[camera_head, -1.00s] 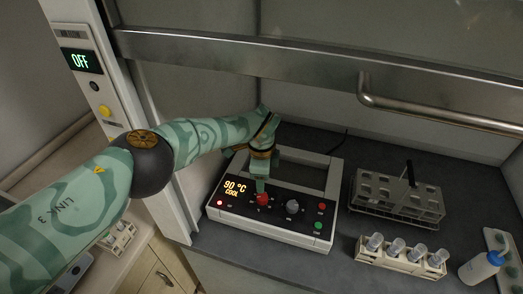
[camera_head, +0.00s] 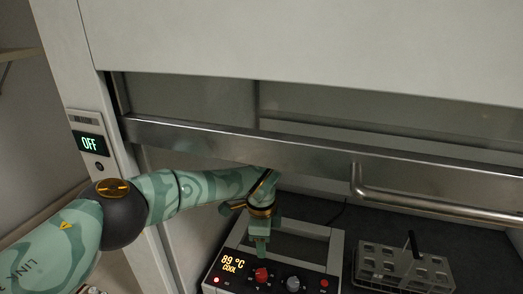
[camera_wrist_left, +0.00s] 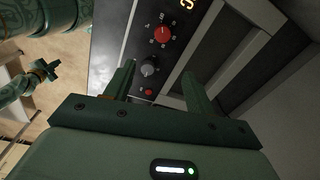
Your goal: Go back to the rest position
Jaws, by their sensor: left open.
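My left gripper (camera_head: 261,246) is above the front panel of a heater unit (camera_head: 332,250), close to its red knob (camera_head: 262,275). In the left wrist view the two fingers of this gripper (camera_wrist_left: 160,88) stand apart with nothing between them. The red knob (camera_wrist_left: 162,35) and a grey knob (camera_wrist_left: 149,66) lie beyond the fingertips. The display (camera_head: 233,264) reads 89 °C COOL. A green part that may be my right gripper (camera_wrist_left: 38,77) shows small at the left of the left wrist view; its jaws cannot be made out.
A grey tube rack (camera_head: 410,268) stands right of the heater. A side panel (camera_head: 90,143) at left reads OFF. Dark bench surface between heater and rack is clear.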

